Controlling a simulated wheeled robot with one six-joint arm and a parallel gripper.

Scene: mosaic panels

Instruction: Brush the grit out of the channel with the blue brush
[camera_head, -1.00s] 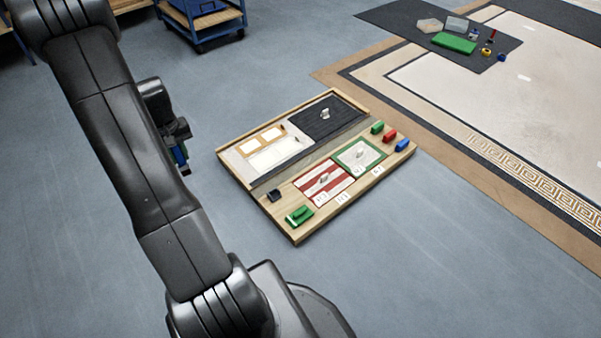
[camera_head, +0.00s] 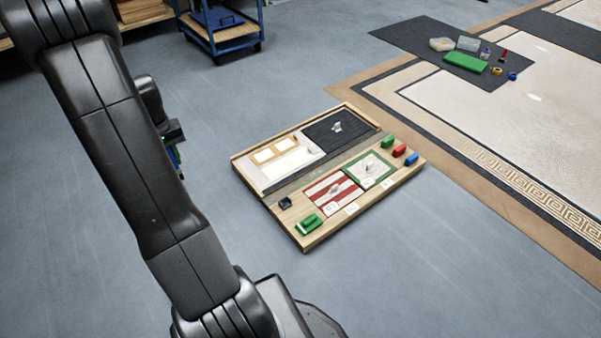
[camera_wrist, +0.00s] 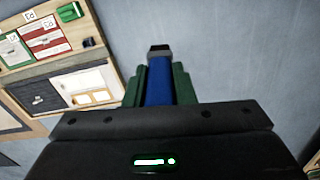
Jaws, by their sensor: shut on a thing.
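My gripper (camera_wrist: 158,88) is shut on the blue brush (camera_wrist: 159,80), whose blue body stands between the green fingers with a dark grey end beyond them. In the head view, my gripper (camera_head: 174,146) is left of the board and partly hidden behind my arm; a bit of blue shows below it. The wooden board (camera_head: 340,228) lies on the floor. Its channel (camera_head: 322,168) is the grey strip between the two rows of panels; it also shows in the wrist view (camera_wrist: 50,68). Grit is too small to make out. The brush is well apart from the board.
The board carries a green block (camera_head: 311,224), a small black block (camera_head: 285,203), and green, red and blue blocks at its right end. A blue cart (camera_head: 222,38) stands behind. A dark mat (camera_head: 400,36) with small items lies at upper right. Grey floor around the board is clear.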

